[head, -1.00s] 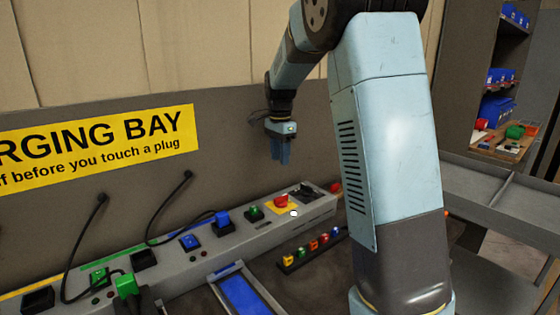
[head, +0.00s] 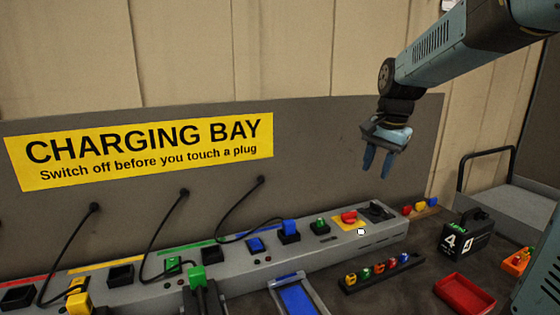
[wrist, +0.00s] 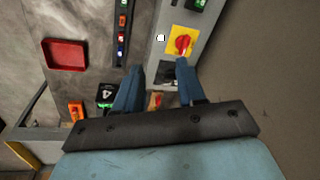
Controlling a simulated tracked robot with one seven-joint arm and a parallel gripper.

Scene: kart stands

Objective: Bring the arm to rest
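My gripper (head: 377,163) hangs in the air at the right of the head view, in front of the grey back panel and above the right end of the charging strip (head: 330,250). Its two blue fingers point down and stand apart with nothing between them. In the wrist view my gripper (wrist: 158,80) also shows open and empty, with the strip's red switch on a yellow plate (wrist: 180,43) beyond the fingertips. The fingers touch nothing that I can see.
Below are the red switch (head: 348,217), a rack of small coloured pieces (head: 382,273), a black battery marked 4 (head: 467,236) and a red tray (head: 464,294). Black cables with plugs run along the strip at left. A blue-lined tray (head: 298,299) stands in front.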

